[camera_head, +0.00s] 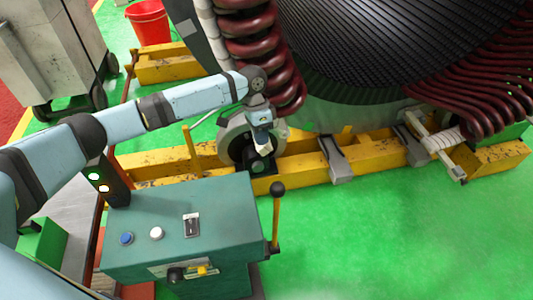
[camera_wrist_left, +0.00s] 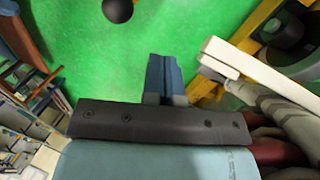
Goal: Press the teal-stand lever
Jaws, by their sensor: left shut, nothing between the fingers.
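The teal stand (camera_head: 215,220) is a box-shaped console at the lower middle of the head view. Its lever (camera_head: 276,220) is an upright yellowish rod with a black ball knob on top, at the stand's right side. The black knob (camera_wrist_left: 117,10) also shows at the top edge of the left wrist view. My left gripper (camera_head: 265,150) is shut and empty, pointing down behind the stand, above and apart from the lever. Its closed blue fingers (camera_wrist_left: 164,70) are in the middle of the left wrist view. My right gripper is not in view.
The stand's top has a blue button (camera_head: 126,238), a white button (camera_head: 157,233) and a switch plate (camera_head: 191,224). Yellow beams (camera_head: 380,157) and a large stator with dark red coils (camera_head: 265,50) stand behind. Green floor (camera_head: 400,235) right of the lever is clear.

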